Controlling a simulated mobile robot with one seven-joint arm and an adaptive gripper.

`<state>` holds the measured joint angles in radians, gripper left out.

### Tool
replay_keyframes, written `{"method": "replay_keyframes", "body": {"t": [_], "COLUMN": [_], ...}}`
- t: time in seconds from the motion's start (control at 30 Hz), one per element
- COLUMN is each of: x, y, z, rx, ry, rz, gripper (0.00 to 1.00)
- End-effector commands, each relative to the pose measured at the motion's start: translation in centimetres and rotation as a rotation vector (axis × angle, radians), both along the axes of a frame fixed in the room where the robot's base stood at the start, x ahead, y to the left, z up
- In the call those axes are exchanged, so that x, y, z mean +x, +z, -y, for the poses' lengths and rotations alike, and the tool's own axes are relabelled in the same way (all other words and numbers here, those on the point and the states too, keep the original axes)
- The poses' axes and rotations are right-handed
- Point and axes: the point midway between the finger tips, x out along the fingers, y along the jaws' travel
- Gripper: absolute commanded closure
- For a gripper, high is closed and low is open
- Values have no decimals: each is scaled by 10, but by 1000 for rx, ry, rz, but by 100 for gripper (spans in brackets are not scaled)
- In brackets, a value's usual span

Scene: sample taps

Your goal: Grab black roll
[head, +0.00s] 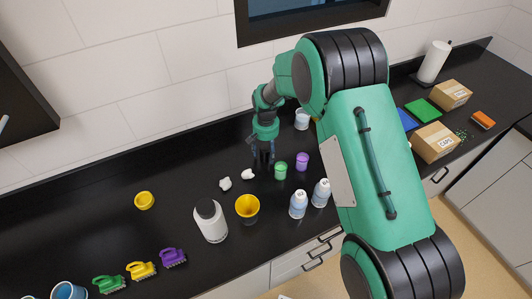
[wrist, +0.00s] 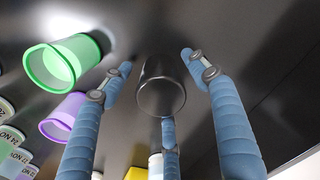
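The black roll (wrist: 161,86) is a short, dark, glossy cylinder in the middle of the wrist view. It stands out only faintly from the black counter. My gripper (wrist: 157,72) is open, with its blue-grey fingers spread around the roll, on its left, right and lower sides. Gaps show between the left and right fingertips and the roll; I cannot tell whether the lower finger touches it. In the head view my gripper (head: 263,158) points down over the counter, and I cannot make out the roll there.
A green cup (head: 280,170) and a purple cup (head: 302,161) stand close to the right of my gripper. White crumpled pieces (head: 248,174) lie just left. A yellow cup (head: 247,208), a white bottle (head: 210,222) and labelled bottles (head: 298,204) stand nearer the front edge.

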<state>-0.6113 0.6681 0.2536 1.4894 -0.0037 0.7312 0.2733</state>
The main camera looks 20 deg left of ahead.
Motion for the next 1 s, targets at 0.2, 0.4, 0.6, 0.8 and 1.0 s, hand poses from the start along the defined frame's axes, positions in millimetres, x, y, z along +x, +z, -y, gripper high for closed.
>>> {"method": "replay_keyframes", "body": {"t": [0.2, 0.4, 0.6, 0.8, 1.0], "x": [0, 0, 0, 1, 1], "y": [0, 0, 6, 28, 59], "z": [0, 0, 0, -1, -1], "rx": [0, 0, 0, 2, 2], "ry": [0, 0, 0, 0, 0], "rz": [0, 0, 1, 2, 2], "gripper": [86, 86, 86, 86, 86]}}
